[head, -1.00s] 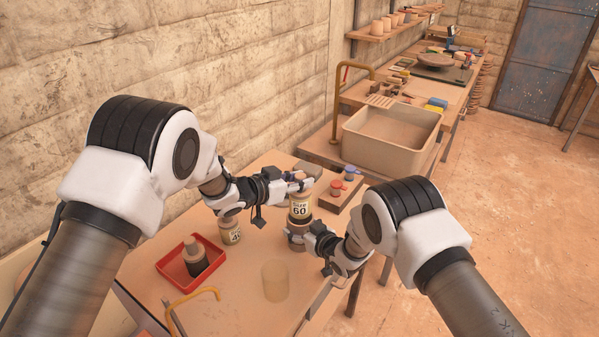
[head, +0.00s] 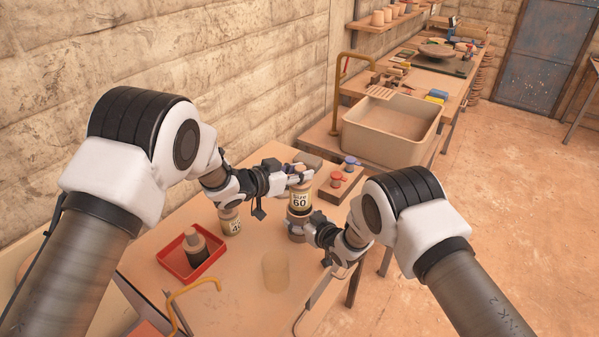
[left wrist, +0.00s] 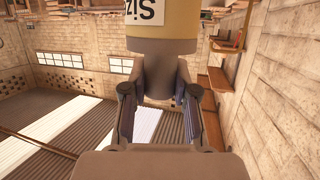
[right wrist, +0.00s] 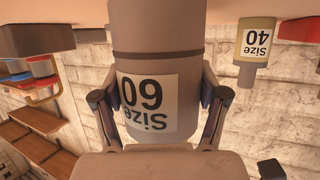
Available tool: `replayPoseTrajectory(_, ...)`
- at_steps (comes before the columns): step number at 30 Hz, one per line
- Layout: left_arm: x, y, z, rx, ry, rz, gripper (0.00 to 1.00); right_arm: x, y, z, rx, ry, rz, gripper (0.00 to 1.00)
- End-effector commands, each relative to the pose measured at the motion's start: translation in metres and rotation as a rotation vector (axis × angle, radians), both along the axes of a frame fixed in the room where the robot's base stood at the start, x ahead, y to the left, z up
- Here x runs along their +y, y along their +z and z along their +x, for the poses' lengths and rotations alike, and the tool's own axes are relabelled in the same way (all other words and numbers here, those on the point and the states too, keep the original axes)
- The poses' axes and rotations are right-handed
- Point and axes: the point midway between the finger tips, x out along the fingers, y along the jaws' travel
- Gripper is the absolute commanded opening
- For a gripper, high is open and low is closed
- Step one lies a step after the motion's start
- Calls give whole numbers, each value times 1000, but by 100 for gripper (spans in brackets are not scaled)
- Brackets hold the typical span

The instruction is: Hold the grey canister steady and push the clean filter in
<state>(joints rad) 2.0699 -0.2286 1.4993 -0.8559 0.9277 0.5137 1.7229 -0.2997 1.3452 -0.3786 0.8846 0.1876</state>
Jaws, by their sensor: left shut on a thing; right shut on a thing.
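The clean filter (head: 300,199), cream with a "Size 60" label, stands upright at the grey canister's mouth, in line with it. A dark band shows under the label; I cannot tell how deep the filter sits. My left gripper (head: 302,181) is shut on the filter's top end; the left wrist view shows its fingers around the grey cap (left wrist: 160,75) below the cream body (left wrist: 165,45). The grey canister (head: 296,229) stands on the table. My right gripper (head: 314,232) is shut around it; the right wrist view shows its grey wall (right wrist: 155,30) and "Size 60" label upside down.
A "Size 40" filter (head: 231,222) stands left of the canister, also in the right wrist view (right wrist: 254,45). A pale cylinder (head: 275,271) stands in front. Red and blue small items (head: 350,160) lie behind, near a basin (head: 375,143).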

Motion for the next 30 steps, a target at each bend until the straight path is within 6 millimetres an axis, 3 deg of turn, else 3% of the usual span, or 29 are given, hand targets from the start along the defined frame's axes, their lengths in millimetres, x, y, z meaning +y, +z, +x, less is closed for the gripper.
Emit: replayPoseTrajectory(30, 0, -15, 0, 0, 0, 0, 0, 0, -3, -1, 6, 1, -2, 22)
